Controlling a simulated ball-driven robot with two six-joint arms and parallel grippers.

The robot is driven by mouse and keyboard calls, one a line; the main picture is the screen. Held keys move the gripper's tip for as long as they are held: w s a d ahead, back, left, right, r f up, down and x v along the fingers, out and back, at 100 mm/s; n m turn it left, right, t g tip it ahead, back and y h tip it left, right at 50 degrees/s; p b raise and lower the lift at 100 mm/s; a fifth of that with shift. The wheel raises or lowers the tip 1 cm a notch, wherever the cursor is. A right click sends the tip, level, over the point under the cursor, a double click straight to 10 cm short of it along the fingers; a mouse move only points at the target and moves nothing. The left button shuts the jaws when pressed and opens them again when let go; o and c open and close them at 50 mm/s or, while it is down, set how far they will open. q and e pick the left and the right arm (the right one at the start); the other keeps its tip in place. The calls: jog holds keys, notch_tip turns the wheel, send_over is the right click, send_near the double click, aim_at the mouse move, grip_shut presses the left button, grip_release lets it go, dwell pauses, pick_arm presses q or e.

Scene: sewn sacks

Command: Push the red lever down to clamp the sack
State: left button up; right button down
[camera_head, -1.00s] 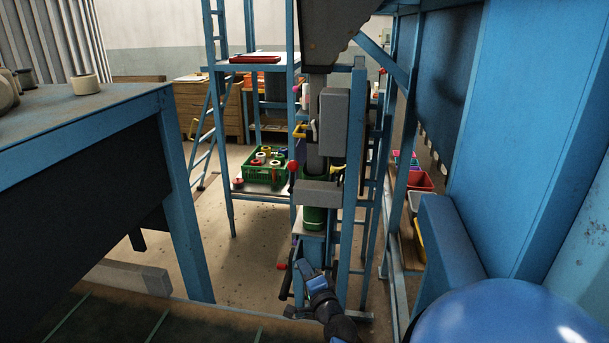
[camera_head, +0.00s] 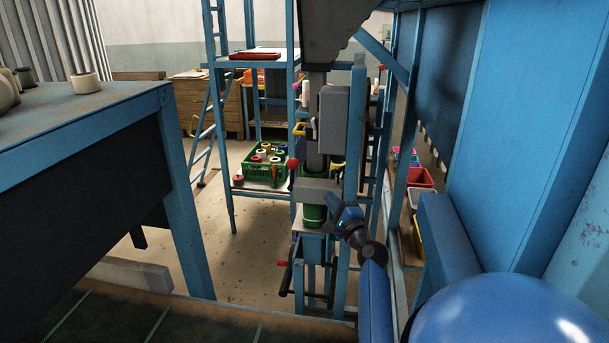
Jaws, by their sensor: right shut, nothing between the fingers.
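A red ball knob (camera_head: 293,163) shows at the left side of the grey machine head (camera_head: 333,120), at mid-height in the head view. A smaller red grip (camera_head: 282,263) sits lower on the same stand; I cannot tell for certain which belongs to the lever. A green piece (camera_head: 314,215), perhaps the sack, shows just below the grey block (camera_head: 318,190). My right gripper (camera_head: 334,204) is shut and empty, in front of the stand, right of the green piece and below and right of the red knob. It looks apart from both red parts. My left gripper is out of view.
A blue post (camera_head: 355,130) rises close beside my right gripper. A large blue panel (camera_head: 510,140) fills the right. A blue-framed table (camera_head: 80,105) stands at the left. A green crate of spools (camera_head: 265,170) is on a shelf behind. Open floor lies between.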

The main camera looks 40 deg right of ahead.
aim_at(308, 186)
jog(key=x, duration=0.9)
jog(key=shift+w+r, duration=0.1)
jog(key=shift+w, duration=0.1)
jog(key=w, duration=0.1)
jog(key=w+p, duration=0.1)
jog(key=a+r, duration=0.1)
jog(key=shift+w+p, duration=0.35)
jog(key=shift+w, duration=0.05)
jog(key=shift+w+a+r, duration=0.2)
jog(key=shift+w+a, duration=0.15)
jog(key=shift+w, duration=0.15)
